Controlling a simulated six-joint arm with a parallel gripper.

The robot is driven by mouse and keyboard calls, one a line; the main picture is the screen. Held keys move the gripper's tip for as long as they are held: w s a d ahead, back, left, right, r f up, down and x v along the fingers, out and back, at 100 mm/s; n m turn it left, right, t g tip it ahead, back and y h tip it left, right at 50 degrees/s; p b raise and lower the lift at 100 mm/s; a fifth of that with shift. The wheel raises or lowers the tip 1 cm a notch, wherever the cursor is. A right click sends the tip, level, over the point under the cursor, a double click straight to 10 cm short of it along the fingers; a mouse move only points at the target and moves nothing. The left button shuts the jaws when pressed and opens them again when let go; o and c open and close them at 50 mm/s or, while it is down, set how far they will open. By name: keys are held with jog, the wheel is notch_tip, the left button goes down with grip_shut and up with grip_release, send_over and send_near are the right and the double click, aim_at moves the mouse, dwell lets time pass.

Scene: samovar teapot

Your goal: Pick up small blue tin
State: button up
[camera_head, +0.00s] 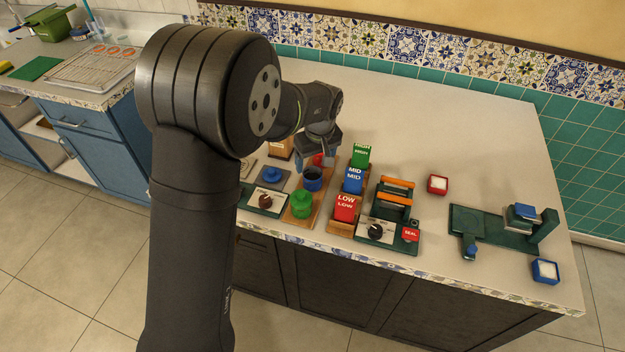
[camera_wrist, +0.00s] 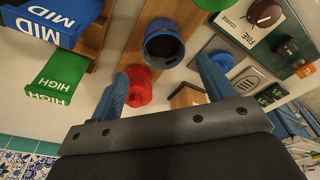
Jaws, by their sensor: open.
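The small blue tin (camera_head: 313,183) stands upright on a wooden board (camera_head: 290,219), between a green tin (camera_head: 301,204) and a red tin (camera_head: 318,160). In the wrist view the blue tin (camera_wrist: 163,46) shows a round, dark, hollow-looking top. The red tin (camera_wrist: 139,88) shows between my fingers in that view. My gripper (camera_head: 317,163) is open and empty, above the board's far end by the red tin. In the wrist view my fingertips (camera_wrist: 162,66) lie apart, in line with the near side of the blue tin. The tin is outside my grasp.
Right of the board stand blocks marked LOW (camera_head: 345,208), MID (camera_head: 353,180) and HIGH (camera_head: 361,156). Left are a dial panel (camera_head: 264,200) and a blue round part (camera_head: 272,174). An orange-handled rack (camera_head: 394,195) stands farther right. The counter's back is clear.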

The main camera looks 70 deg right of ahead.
aim_at(312, 174)
jog(key=shift+w+a+f, duration=0.1)
jog(key=shift+w+f, duration=0.1)
jog(key=shift+f, duration=1.35)
jog(key=shift+w+f, duration=0.2)
jog(key=shift+f, duration=1.35)
jog(key=shift+c, duration=0.2)
jog(key=c, duration=1)
